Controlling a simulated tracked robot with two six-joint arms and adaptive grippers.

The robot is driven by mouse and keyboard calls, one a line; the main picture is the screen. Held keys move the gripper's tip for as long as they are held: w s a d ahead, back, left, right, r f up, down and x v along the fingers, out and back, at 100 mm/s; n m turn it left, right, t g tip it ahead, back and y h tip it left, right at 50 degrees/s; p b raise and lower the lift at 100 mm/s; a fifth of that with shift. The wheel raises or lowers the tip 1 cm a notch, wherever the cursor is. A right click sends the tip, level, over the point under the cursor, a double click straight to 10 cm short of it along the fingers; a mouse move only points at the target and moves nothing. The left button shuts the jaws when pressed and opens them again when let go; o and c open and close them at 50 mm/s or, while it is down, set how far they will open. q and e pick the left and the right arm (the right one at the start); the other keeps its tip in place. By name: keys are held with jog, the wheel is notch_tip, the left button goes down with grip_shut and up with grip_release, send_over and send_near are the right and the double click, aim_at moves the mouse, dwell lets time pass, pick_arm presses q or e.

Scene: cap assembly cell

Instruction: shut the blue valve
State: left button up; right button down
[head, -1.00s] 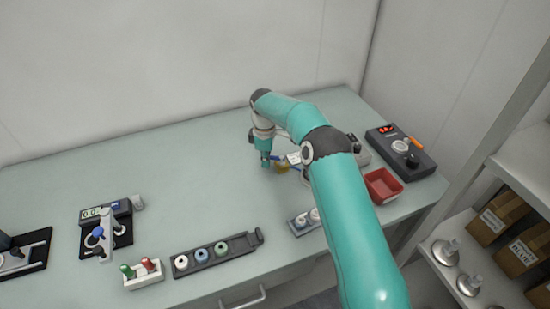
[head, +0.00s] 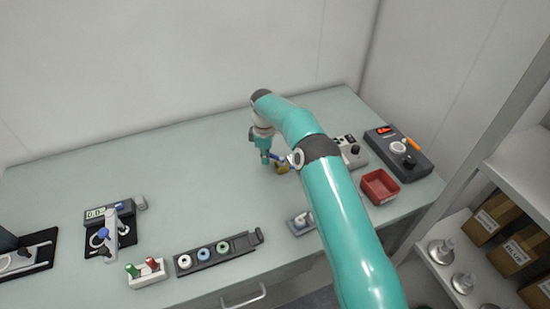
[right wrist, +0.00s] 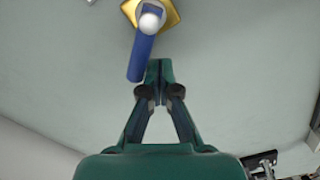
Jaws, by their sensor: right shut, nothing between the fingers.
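The blue valve shows in the right wrist view as a long blue handle (right wrist: 142,55) with a round white knob over a yellow body (right wrist: 172,14). In the head view the yellow body (head: 281,168) stands on the table just right of my right gripper (head: 265,160), partly hidden by my arm. In the right wrist view my right gripper (right wrist: 159,70) is shut with nothing between its fingers. Its tips are beside the free end of the handle, on the right; I cannot tell whether they touch it. My left gripper is not in view.
Right of my arm are a red tray (head: 380,188), a grey box (head: 351,151) and a dark console with a red display (head: 398,150). At the front are a rack with ring-shaped parts (head: 214,255) and a white holder (head: 147,278). The table's back left is clear.

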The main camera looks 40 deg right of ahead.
jog(key=shift+w, duration=0.1)
dwell(0.3)
jog(key=shift+w+d, duration=0.35)
jog(key=shift+d, duration=0.1)
dwell(0.5)
